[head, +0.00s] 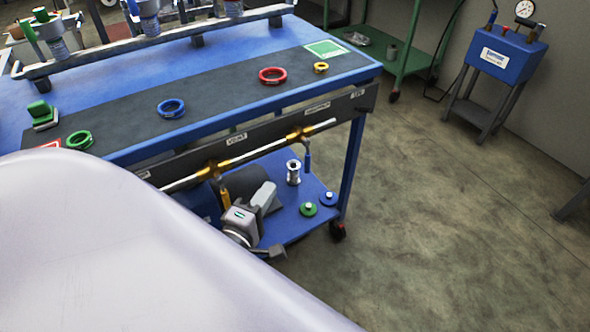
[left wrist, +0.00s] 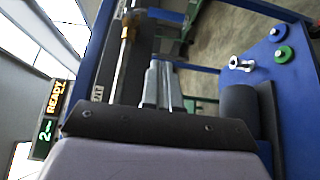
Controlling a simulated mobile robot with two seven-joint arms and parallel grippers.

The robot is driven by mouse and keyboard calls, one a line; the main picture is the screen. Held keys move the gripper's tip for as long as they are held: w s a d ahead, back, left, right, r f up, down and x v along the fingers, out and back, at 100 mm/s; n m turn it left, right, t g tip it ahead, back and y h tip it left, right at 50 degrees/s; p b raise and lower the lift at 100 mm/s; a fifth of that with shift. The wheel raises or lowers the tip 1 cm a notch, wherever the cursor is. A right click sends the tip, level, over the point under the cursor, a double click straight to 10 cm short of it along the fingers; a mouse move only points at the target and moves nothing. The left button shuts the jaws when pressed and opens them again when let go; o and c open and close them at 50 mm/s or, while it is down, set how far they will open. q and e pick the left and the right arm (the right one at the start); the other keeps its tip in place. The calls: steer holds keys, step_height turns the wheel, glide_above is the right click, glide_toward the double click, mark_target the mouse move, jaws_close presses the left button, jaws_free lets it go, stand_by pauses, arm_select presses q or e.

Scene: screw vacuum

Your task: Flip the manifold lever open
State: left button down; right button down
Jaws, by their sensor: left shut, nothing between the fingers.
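The manifold is a pale pipe (head: 265,144) with brass valves running along the cart's front, under the table edge. A yellow lever (head: 225,199) hangs down from the brass valve (head: 213,168) nearer my arm. A blue lever (head: 307,160) hangs from the farther valve. My left gripper (head: 265,192) is shut and empty, below the pipe and just right of the yellow lever, apart from the blue one. In the left wrist view its fingers (left wrist: 160,72) lie beside the pipe (left wrist: 121,60) and a brass fitting (left wrist: 127,42). My right gripper is out of view.
The blue cart's top (head: 240,42) carries a dark mat with coloured rings. Its lower shelf (head: 284,226) holds a dark cylinder, a metal fitting (head: 293,172), and green and blue discs. My pale arm covers the lower left.

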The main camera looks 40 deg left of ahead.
mark_target(307, 158)
arm_select(q)
steer(key=w+d, duration=0.1)
steer(key=w, duration=0.7)
steer(key=shift+w, duration=0.4)
steer(key=shift+d, duration=0.1)
